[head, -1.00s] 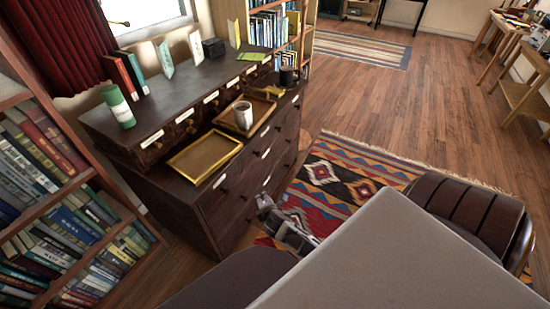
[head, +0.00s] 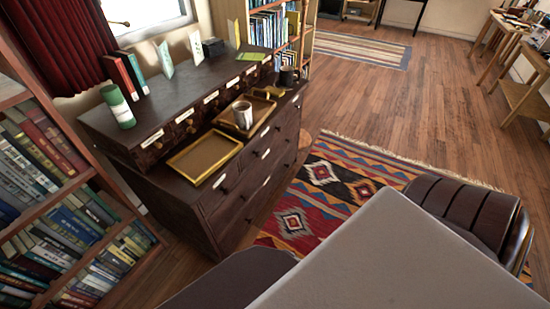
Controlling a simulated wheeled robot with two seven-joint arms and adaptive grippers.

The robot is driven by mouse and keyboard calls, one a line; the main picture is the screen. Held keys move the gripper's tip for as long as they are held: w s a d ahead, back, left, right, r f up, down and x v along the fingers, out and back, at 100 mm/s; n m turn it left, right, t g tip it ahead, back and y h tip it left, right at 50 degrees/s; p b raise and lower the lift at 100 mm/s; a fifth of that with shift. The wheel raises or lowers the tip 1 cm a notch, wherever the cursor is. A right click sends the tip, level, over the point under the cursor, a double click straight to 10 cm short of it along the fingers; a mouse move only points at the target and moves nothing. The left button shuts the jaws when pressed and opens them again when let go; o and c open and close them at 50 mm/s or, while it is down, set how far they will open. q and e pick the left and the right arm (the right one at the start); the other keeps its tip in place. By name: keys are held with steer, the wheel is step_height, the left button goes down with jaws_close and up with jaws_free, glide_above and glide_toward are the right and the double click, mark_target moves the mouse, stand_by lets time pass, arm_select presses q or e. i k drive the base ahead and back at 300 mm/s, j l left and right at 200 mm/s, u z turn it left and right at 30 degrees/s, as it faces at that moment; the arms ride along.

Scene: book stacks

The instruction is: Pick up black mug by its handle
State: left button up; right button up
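A black mug (head: 287,76) stands upright on the dark wooden cabinet (head: 222,200), near its far right end. It is small in the view, and its handle is not clear.
One empty golden tray (head: 204,157) lies at the near end of the cabinet ledge, another (head: 262,107) farther back. A green cylinder (head: 117,107) and several books stand on the upper level. A bookshelf (head: 60,200) is at left. A patterned rug (head: 320,180) covers the floor at right.

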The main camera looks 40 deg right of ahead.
mark_target(290, 76)
steer(key=z, duration=1.35)
